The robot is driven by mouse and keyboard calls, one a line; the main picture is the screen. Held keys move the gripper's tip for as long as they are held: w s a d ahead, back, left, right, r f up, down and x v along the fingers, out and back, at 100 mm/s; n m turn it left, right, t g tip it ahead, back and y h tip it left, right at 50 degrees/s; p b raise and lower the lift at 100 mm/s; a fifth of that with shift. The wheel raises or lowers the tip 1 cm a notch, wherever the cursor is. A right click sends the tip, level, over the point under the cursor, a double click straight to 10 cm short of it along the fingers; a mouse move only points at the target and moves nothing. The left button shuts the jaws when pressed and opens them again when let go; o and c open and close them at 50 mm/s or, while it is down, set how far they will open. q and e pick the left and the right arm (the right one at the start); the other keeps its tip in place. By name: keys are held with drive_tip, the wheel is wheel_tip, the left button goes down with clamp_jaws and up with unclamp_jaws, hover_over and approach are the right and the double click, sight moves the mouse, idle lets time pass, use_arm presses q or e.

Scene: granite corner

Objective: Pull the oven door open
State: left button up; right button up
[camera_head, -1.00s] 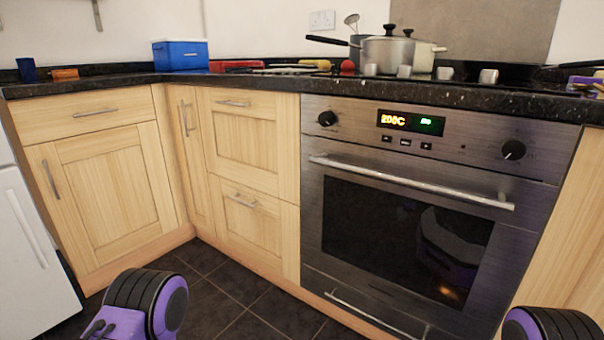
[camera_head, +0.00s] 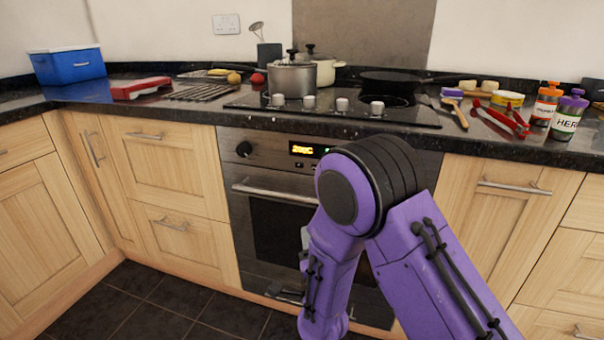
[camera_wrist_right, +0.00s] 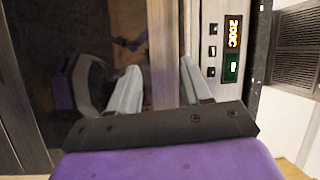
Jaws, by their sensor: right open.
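The oven (camera_head: 265,163) has a steel front, and its display reads 200C. Its door (camera_head: 280,225) with dark glass is shut; my right arm covers its right part. The bar handle (camera_head: 268,191) runs across the door top, and its right end is hidden behind my arm. My right gripper (camera_wrist_right: 158,85) is open, its two grey fingers apart and facing the door top beside the control panel (camera_wrist_right: 217,50). In the head view only a bit of it (camera_head: 305,238) shows, close to the door. I cannot tell whether the handle lies between the fingers. My left gripper is out of view.
The granite counter (camera_head: 490,143) above holds pots (camera_head: 292,78), a pan (camera_head: 395,84), jars (camera_head: 566,115) and a blue box (camera_head: 67,66). Wooden cupboards (camera_head: 185,170) flank the oven. The dark tiled floor (camera_head: 170,300) is clear at the left.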

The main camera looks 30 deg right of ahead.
sight(304, 201)
drive_tip(key=shift+m+h, duration=0.4)
drive_tip(key=shift+m, duration=0.3)
drive_tip(key=w+d+r, duration=0.1)
drive_tip(key=w, duration=0.2)
drive_tip(key=w+d+r, duration=0.2)
drive_tip(key=w, duration=0.1)
drive_tip(key=w+d+r, duration=0.1)
drive_tip(key=w+r, duration=0.1)
drive_tip(key=w, duration=0.2)
drive_tip(key=shift+d+r+b, duration=0.15)
drive_tip(key=shift+d+b, duration=0.2)
drive_tip(key=shift+d, duration=0.05)
clamp_jaws()
drive_tip(key=shift+a+t, duration=0.1)
drive_tip(key=shift+t, duration=0.2)
